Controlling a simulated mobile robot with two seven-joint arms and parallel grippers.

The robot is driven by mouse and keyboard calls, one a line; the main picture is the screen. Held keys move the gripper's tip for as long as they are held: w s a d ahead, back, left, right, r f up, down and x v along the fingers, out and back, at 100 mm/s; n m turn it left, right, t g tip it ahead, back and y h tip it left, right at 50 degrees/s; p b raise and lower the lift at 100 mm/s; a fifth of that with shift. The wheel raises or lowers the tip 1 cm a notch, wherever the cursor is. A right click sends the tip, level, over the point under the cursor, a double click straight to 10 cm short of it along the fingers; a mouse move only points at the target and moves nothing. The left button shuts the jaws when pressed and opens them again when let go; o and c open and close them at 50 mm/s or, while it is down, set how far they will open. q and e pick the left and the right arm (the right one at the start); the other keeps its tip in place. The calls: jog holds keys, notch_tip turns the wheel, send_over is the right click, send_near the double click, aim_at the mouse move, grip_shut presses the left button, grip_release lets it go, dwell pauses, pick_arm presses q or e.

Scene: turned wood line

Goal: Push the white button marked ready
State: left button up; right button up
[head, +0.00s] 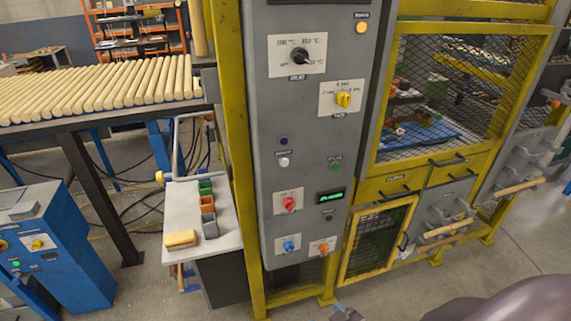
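A small round white button (284,162) sits on the left side of the grey control panel (306,120), below a dark blue button (283,141). A small label is just above the white button, too small to read. Nothing covers or touches the button. A dark rounded part of my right arm (515,303) shows at the bottom right. A small grey-blue piece (346,313) at the bottom edge may be part of my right gripper, well below the panel; its fingers cannot be made out. My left gripper is not in view.
The panel also has a green button (336,166), red knob (289,204), blue knob (289,246), orange knob (323,248), yellow selector (343,99) and black dial (297,56). A side table (187,254) with small bins stands left. Floor in front is clear.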

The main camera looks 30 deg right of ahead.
grip_shut()
dwell(1.5)
